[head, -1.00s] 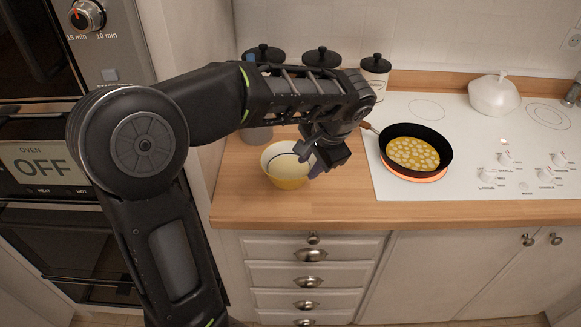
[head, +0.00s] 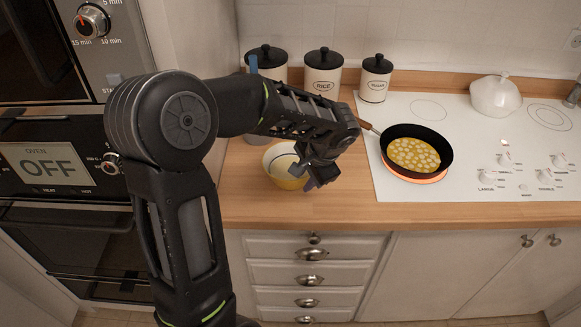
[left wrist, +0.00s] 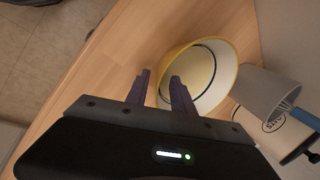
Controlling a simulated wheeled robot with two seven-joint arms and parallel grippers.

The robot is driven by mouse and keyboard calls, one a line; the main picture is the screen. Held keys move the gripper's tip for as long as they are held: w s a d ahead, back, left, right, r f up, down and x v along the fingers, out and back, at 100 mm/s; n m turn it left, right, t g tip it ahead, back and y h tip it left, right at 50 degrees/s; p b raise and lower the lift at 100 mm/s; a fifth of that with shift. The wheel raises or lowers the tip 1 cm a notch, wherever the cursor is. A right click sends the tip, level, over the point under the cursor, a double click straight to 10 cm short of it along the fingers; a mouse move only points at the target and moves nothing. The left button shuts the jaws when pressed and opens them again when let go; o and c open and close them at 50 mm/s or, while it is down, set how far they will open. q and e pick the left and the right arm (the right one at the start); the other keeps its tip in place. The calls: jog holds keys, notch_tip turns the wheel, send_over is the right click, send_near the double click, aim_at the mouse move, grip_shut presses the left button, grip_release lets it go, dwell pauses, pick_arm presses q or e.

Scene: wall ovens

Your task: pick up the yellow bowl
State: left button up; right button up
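The yellow bowl (head: 277,174), cream inside with a dark ring, stands upright on the wooden counter; my left gripper covers its right side in the head view. My left gripper (head: 312,178) is at the bowl's right side, pointing down. In the left wrist view the bowl (left wrist: 222,85) is just beyond the purple fingers of the gripper (left wrist: 160,82). The fingers are apart. One overlaps the bowl's near edge and the other is outside it. I cannot tell whether they touch the bowl. My right gripper is not in view.
A pan of yellow food (head: 413,154) is on the white stovetop (head: 480,130), right of the bowl. Labelled canisters (head: 322,75) stand behind my left arm. A grey cup (left wrist: 265,90) with a blue utensil is beside the bowl. The counter's front strip (head: 330,210) is clear.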

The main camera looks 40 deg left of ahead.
pick_arm(q)
jog(key=shift+f, duration=0.2)
jog(key=shift+c, duration=0.2)
grip_shut()
dwell(0.4)
dwell(1.0)
